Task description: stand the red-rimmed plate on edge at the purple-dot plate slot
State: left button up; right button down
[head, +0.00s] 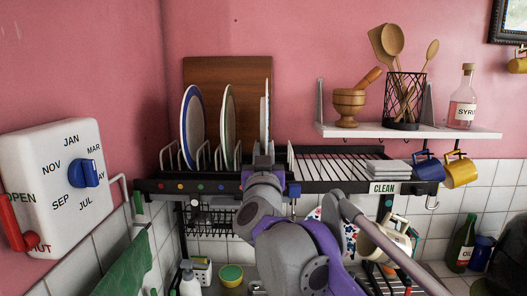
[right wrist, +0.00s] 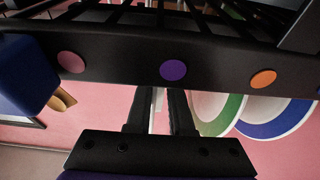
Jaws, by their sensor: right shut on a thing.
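A thin white plate (head: 265,118) stands upright and edge-on to me in the head view, right of two other plates; its rim colour does not show. My right gripper (head: 263,160) is shut on its near edge. In the right wrist view the fingers (right wrist: 160,112) stand on both sides of the plate's thin edge (right wrist: 158,100). The purple dot (right wrist: 173,70) on the rack's front rail (right wrist: 118,66) lies almost in line with the fingers; my arm hides it in the head view. Whether the plate's bottom touches the rack is hidden. My left gripper is not in view.
A blue-rimmed plate (head: 193,125) and a green-rimmed plate (head: 228,125) stand in the rack to the left. A brown board (head: 215,72) leans behind. The right rack section (head: 325,167) is mostly bare, with stacked white dishes (head: 388,168). A shelf (head: 340,130) hangs above it.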

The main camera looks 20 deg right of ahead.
jog(key=shift+f, duration=0.45)
dwell(0.3)
